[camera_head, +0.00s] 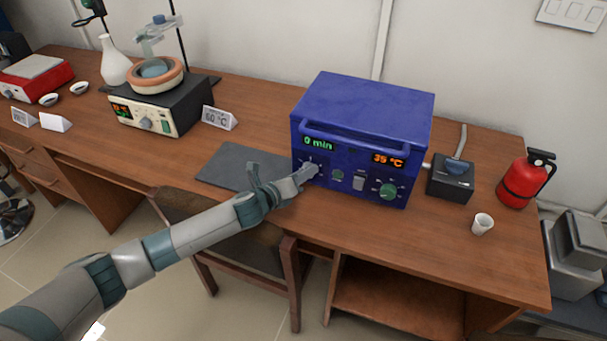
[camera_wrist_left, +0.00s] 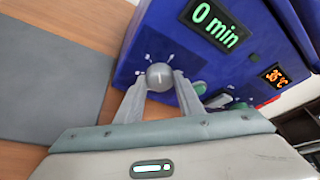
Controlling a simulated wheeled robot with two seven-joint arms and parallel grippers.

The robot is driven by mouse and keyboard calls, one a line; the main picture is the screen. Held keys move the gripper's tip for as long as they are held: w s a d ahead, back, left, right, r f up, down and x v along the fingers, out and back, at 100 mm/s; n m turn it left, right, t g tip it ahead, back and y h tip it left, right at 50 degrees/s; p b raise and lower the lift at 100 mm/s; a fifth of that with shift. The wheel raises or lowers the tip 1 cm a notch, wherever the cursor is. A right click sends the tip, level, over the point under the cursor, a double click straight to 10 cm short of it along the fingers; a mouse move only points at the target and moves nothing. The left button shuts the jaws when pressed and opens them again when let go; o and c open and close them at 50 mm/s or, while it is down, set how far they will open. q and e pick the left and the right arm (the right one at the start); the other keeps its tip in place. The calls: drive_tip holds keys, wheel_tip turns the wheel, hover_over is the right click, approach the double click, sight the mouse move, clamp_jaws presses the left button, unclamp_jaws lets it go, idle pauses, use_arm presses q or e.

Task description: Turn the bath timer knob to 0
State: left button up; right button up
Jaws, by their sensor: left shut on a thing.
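The blue bath (camera_head: 361,125) stands on the wooden desk, its front panel facing me. Its timer display (camera_head: 318,144) reads "0 min" in green, and the same reading shows in the left wrist view (camera_wrist_left: 215,23). Its other display (camera_head: 388,160) reads 35 °C in orange. The grey round timer knob (camera_wrist_left: 159,77) is at the lower left of the panel. My left gripper (camera_head: 307,173) is shut on this knob, with one finger on each side in the left wrist view (camera_wrist_left: 156,92). In the head view the gripper mostly hides the knob. My right gripper is not in view.
A green knob (camera_head: 388,190) and a rocker switch (camera_head: 359,183) sit right of the timer knob. A dark grey mat (camera_head: 222,168) lies left of the bath. A black box (camera_head: 451,181), white cup (camera_head: 482,224) and red extinguisher (camera_head: 523,183) stand right. A chair (camera_head: 280,255) is below my arm.

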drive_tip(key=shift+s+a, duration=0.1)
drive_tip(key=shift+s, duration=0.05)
use_arm(q)
drive_tip(key=o, duration=1.1)
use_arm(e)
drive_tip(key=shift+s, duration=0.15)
use_arm(q)
drive_tip(key=shift+r, duration=0.85)
wheel_tip(320, 180, up, 3)
drive_tip(key=shift+w+f+b, duration=0.1)
drive_tip(key=shift+f+b, duration=0.1)
drive_tip(key=shift+b, duration=0.15)
drive_tip(key=s+d+r, duration=0.2)
drive_tip(key=d, duration=0.1)
drive_tip(key=s+d+r+b, duration=0.1)
drive_tip(key=d+r, duration=0.1)
drive_tip(key=d, duration=0.2)
drive_tip(key=s+d+r+b, duration=0.1)
drive_tip(key=s+d+r, duration=0.1)
drive_tip(key=d, duration=0.1)
drive_tip(key=shift+s+d+r, duration=0.15)
drive_tip(key=shift+s+r, duration=0.15)
drive_tip(key=shift+r, duration=0.05)
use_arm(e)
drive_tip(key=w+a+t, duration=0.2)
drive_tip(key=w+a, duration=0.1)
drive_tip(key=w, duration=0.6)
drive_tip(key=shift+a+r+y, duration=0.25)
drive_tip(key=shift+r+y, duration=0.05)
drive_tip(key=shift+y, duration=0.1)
